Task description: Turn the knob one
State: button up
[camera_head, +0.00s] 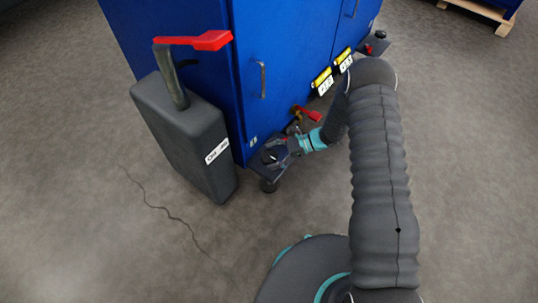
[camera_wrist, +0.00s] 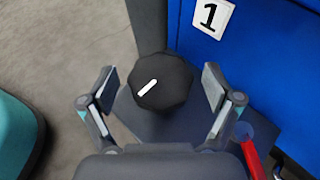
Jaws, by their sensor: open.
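The black faceted knob (camera_wrist: 160,80) sits in the middle of the wrist view, with a white line on its top slanting up to the right. The label "1" (camera_wrist: 211,17) is on the blue panel just above it. My gripper (camera_wrist: 158,85) is open, with one finger left of the knob and one right of it. A gap shows between each finger and the knob. In the head view my gripper (camera_head: 277,151) is low by the front of the blue cabinet (camera_head: 290,60), over a small dark ledge (camera_head: 268,172), and mostly hides the knob.
A dark grey box (camera_head: 185,140) with a red-handled lever (camera_head: 205,41) stands left of my gripper. A red-handled part (camera_head: 308,113) is close behind my gripper; a red bar (camera_wrist: 251,159) shows at lower right in the wrist view. Floor is clear at the left front.

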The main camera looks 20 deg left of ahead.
jog(key=shift+s+a+f, duration=0.2)
jog(key=shift+a, duration=0.2)
jog(key=c, duration=1.1)
jog(key=shift+c, duration=0.2)
jog(key=shift+f+b, duration=0.1)
jog(key=shift+b, duration=0.25)
jog(key=n+g+h+b, duration=0.1)
jog(key=b, duration=0.1)
jog(key=n+g+h+b, duration=0.1)
jog(key=n+g+b, duration=0.1)
jog(key=shift+f+n, duration=0.2)
jog(key=shift+n, duration=0.1)
jog(key=n+g+h+b, duration=0.2)
jog(key=n+h+b, duration=0.1)
jog(key=shift+g, duration=0.4)
jog(key=shift+r+n+g+h+b, duration=0.25)
jog(key=shift+n+g+h+b, duration=0.45)
jog(key=shift+n+h+b, duration=0.6)
jog(key=shift+r+h, duration=0.1)
jog(key=shift+h, duration=0.2)
